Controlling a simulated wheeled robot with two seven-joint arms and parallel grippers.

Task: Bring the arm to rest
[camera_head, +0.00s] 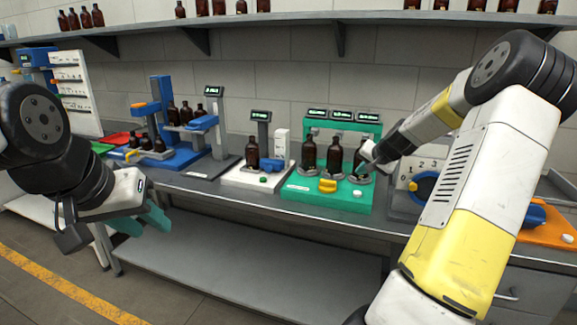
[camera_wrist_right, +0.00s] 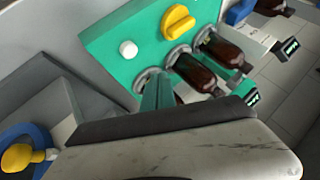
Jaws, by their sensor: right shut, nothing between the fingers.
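My right arm reaches over the bench from the right, and its gripper (camera_head: 369,168) is beside the rightmost amber bottle (camera_head: 360,152) on the green station, partly covering it.
The green station (camera_head: 318,201) holds more amber bottles, a yellow knob (camera_head: 327,186) and a white button (camera_head: 357,193). A white station with a bottle (camera_head: 252,153) stands left of it. A grey unit with a blue dial (camera_head: 424,187) stands at right. A bottle shelf runs above.

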